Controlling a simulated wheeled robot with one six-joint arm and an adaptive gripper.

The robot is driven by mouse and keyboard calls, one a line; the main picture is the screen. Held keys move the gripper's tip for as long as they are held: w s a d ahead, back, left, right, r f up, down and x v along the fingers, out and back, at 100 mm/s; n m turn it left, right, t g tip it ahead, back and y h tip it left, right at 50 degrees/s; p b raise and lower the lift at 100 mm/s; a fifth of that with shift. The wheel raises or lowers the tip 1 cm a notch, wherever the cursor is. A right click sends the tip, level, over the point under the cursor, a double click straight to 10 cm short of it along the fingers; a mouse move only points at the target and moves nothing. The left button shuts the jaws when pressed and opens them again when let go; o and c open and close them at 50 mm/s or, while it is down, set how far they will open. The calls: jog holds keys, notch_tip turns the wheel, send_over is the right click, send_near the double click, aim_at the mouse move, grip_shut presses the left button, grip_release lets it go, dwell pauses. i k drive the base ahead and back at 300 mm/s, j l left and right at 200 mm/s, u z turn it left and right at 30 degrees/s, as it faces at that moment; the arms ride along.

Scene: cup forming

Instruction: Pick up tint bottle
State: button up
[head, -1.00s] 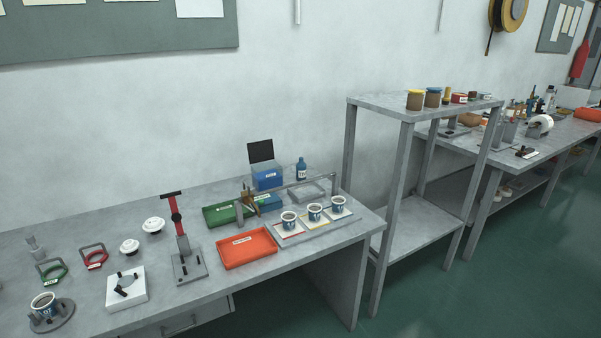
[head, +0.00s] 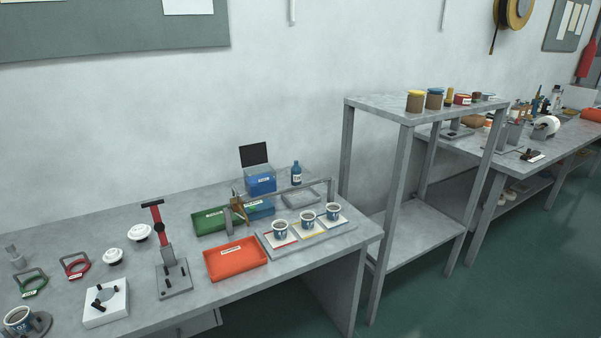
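A small dark blue bottle (head: 296,175) with a pale label stands upright at the back of the near bench, beside a blue box. The label is too small to read, so I cannot tell whether it is the tint bottle. Other small bottles (head: 555,97) stand on the far bench at the right, too small to identify. My gripper is not in view.
The near bench (head: 130,280) holds a blue box with a raised dark lid (head: 260,180), a green tray (head: 210,221), an orange tray (head: 236,260), several cups and a red-handled press (head: 160,230). A grey shelf stand (head: 395,228) stands between benches. Green floor (head: 430,300) is clear.

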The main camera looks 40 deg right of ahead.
aim_at(295, 170)
jog(key=i+l, duration=0.15)
jog(key=l, duration=0.55)
jog(key=i+l, duration=0.15)
jog(key=l, duration=0.5)
jog(key=i+l+u, duration=0.1)
jog(key=l, duration=0.6)
jog(key=i+l, duration=0.15)
jog(key=l, duration=0.55)
jog(key=i+l, duration=0.1)
jog(key=l, duration=0.6)
jog(key=i+l, duration=0.15)
jog(key=l, duration=0.55)
jog(key=i+l+u, duration=0.1)
jog(key=l, duration=0.6)
jog(key=i+l, duration=0.1)
jog(key=l, duration=0.6)
